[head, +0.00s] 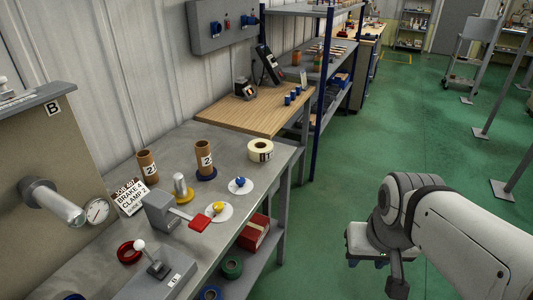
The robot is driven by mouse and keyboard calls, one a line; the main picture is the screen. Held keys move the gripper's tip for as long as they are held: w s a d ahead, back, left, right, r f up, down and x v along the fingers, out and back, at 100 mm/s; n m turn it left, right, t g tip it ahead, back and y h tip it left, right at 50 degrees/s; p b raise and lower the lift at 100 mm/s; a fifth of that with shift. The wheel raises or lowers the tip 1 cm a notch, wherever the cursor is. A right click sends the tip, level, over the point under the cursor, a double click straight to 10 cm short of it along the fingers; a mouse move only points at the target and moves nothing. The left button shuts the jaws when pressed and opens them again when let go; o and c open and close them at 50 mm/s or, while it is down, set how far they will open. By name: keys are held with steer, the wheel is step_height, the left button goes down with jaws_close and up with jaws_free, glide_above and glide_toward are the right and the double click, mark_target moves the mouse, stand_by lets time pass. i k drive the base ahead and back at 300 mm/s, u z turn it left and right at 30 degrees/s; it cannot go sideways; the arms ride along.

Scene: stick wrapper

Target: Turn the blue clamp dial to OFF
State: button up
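The blue clamp dial (240,182) is a small blue knob on a round white plate on the grey metal bench top. It is near the bench's right part, behind a yellow dial (218,207) on a similar white plate. Its pointer direction and any OFF marking are too small to read. My gripper (367,263) hangs over the green floor to the right of the bench, well apart from the dial. Its two dark bluish fingertips appear spread, with nothing seen between them.
Close to the dials stand a red-handled lever (198,223), a cardboard tube (206,158) on a blue base and a tape roll (260,149). A sign (130,196) reading "BRAKE 4 CLAMP 2" stands left. The floor between bench and arm is clear.

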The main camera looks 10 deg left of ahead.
mark_target(241, 182)
steer(key=u, duration=0.2)
steer(key=i, duration=0.85)
steer(key=z, duration=0.1)
